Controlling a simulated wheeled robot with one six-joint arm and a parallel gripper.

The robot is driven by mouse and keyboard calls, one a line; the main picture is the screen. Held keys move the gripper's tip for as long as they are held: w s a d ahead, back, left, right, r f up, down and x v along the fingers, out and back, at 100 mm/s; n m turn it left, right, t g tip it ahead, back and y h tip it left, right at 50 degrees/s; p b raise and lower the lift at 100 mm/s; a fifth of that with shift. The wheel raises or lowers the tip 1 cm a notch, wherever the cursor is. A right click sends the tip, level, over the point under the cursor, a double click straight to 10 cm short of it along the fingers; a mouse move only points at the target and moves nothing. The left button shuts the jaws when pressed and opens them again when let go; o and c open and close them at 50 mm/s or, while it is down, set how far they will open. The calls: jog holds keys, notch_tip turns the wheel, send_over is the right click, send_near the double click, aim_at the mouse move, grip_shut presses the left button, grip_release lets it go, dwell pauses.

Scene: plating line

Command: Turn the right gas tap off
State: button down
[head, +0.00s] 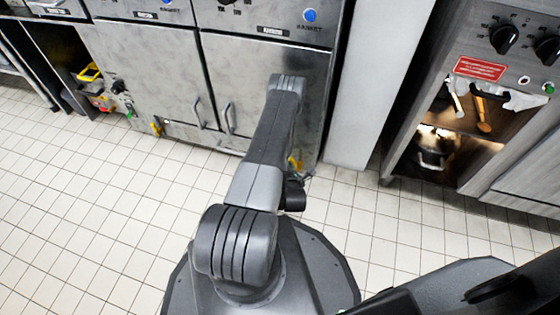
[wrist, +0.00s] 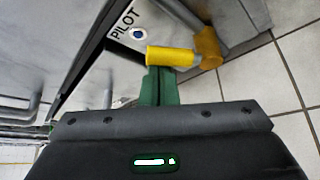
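The right gas tap (head: 295,163) shows as a small yellow part low on the right cabinet, partly hidden by my arm in the head view. In the wrist view a yellow tap handle (wrist: 170,57) sticks out from a rounded yellow end piece (wrist: 208,47) beside a grey pipe. My gripper (wrist: 160,72) has its green fingers close together, with no clear gap between them. Their tips are right at the free end of the yellow handle; I cannot tell whether they touch it. My gripper is hidden in the head view.
Another yellow tap (head: 157,126) is low on the left cabinet. A panel marked PILOT (wrist: 125,22) with a small round light is beside the handle. Cabinet doors (head: 262,85) stand close behind my arm. An open cupboard (head: 455,140) is at right. The tiled floor (head: 90,210) is clear at left.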

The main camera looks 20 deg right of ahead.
aim_at(294, 162)
jog(key=shift+s+d+r+p, duration=0.2)
jog(key=shift+s+d+r, duration=0.15)
jog(key=shift+d, duration=0.15)
jog(key=shift+s+d+r+p, duration=0.2)
jog(key=shift+s+d+r, duration=0.1)
jog(key=shift+d, duration=0.2)
jog(key=shift+s+d, duration=0.1)
jog(key=shift+d, duration=0.1)
